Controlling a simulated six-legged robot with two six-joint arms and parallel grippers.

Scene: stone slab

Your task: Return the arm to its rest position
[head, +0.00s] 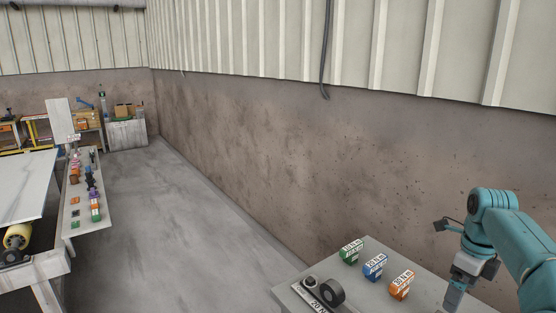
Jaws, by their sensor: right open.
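My right arm comes in from the right edge, teal, with its right gripper (456,297) pointing down over the right part of a grey table (377,293). The gripper is open and nothing shows between its fingers. It is apart from the orange box (402,284), to that box's right. My left arm and gripper are not in view.
A green box (351,251), a blue box (375,267) and a black round object (331,292) stand on the table. A brown wall (300,170) rises behind it. At left are a bench of small items (103,222) and a white slab (25,185). The floor between is clear.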

